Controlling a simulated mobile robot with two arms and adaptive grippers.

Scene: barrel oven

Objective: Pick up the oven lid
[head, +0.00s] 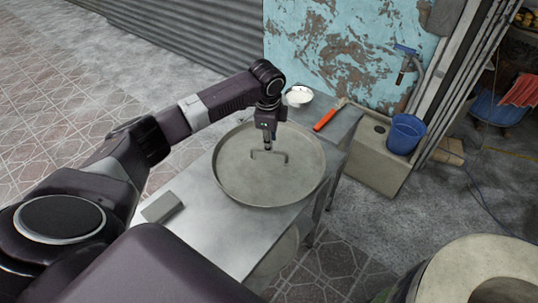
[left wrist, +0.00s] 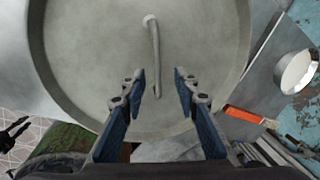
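The oven lid (head: 235,178) is a round grey metal disc with a raised rim, lying flat on a metal table. Its bent bar handle (head: 270,152) stands up near the middle. My left gripper (head: 268,148) points down over the lid at the handle. In the left wrist view the lid (left wrist: 90,70) fills most of the picture, and the handle (left wrist: 154,55) runs up from between the fingertips. My left gripper (left wrist: 158,82) is open, with blue-padded fingers on either side of the handle's near end and apart from it. My right gripper is not in view.
The metal table (head: 205,225) holds a grey block (head: 162,207), a white bowl (head: 298,96) and an orange-handled tool (head: 325,120). A blue bucket (head: 406,133) stands on a concrete block at right. A round concrete barrel rim (head: 440,275) is at lower right. Grey floor lies between.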

